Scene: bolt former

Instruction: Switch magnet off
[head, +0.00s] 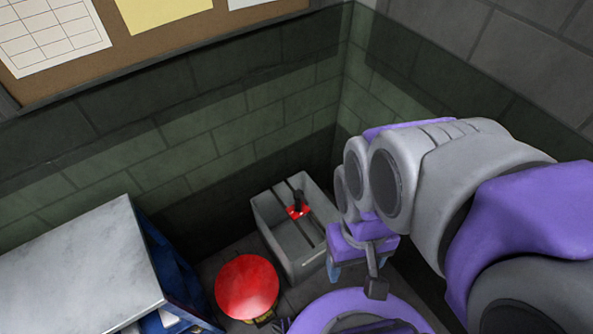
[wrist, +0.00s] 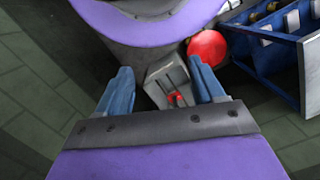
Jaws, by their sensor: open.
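A grey box (head: 288,255) stands on the floor near the wall corner, with slots in its top. A small black lever on a red base (head: 298,210) sits on its top and looks like the magnet switch. In the wrist view the box (wrist: 160,78) shows between my fingers, with the red part (wrist: 175,98) partly visible near the palm edge. My gripper (head: 362,272) is open and empty, to the right of the box in the head view. Its blue fingers (wrist: 160,72) are apart and do not visibly touch the switch. Height above it is hard to tell.
A large red dome (head: 247,285) stands left of the box. A blue cabinet with a grey top (head: 75,265) is farther left. Brick walls (head: 250,125) close in behind and at right. A cork board (head: 140,45) with papers hangs above.

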